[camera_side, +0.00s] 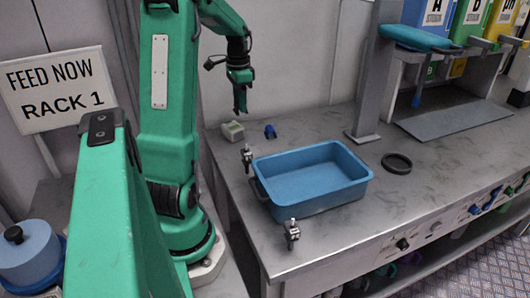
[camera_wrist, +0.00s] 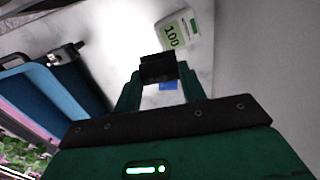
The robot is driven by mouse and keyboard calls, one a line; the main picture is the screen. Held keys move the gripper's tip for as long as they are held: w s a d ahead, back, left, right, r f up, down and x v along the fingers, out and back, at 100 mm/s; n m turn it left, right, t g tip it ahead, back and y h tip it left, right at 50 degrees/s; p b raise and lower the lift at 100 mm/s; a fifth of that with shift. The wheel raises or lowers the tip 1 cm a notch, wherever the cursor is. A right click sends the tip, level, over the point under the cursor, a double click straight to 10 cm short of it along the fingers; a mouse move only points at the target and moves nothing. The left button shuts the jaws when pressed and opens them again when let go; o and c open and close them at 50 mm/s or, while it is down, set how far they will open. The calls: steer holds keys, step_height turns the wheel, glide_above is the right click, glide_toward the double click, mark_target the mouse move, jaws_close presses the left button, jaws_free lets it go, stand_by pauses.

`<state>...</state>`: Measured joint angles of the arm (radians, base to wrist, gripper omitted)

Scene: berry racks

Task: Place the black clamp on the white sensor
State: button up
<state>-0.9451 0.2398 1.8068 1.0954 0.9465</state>
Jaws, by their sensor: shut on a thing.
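My gripper (camera_side: 240,108) points down above the back left of the bench. In the wrist view my gripper (camera_wrist: 160,82) is shut on the black clamp (camera_wrist: 158,67), a dark block between the fingertips. In the side view the clamp cannot be made out from the fingers. The white sensor (camera_side: 232,131) is a small white box with green on it, lying on the bench below and slightly left of my gripper.
A small blue piece (camera_side: 270,131) lies right of the sensor. A blue tray (camera_side: 353,183) stands in front, with metal fittings (camera_side: 247,158) (camera_side: 291,234) beside it. A black ring (camera_side: 397,163) lies right of it. A grey stand (camera_side: 370,90) rises behind; the wall is close.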

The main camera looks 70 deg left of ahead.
steer(key=shift+s+a+f, duration=0.3)
steer(key=shift+a+f, duration=0.1)
steer(key=shift+a, duration=0.2)
steer(key=shift+s+a+f, duration=0.35)
steer(key=shift+a+f, duration=0.05)
steer(key=shift+a, duration=0.2)
steer(key=shift+s+a+f, duration=0.3)
steer(key=shift+a+f, duration=0.1)
steer(key=shift+a, duration=0.2)
steer(key=shift+f, duration=2)
steer(key=shift+f, duration=0.1)
steer(key=o, duration=0.9)
step_height(320, 180, up, 12)
steer(key=shift+r, duration=0.15)
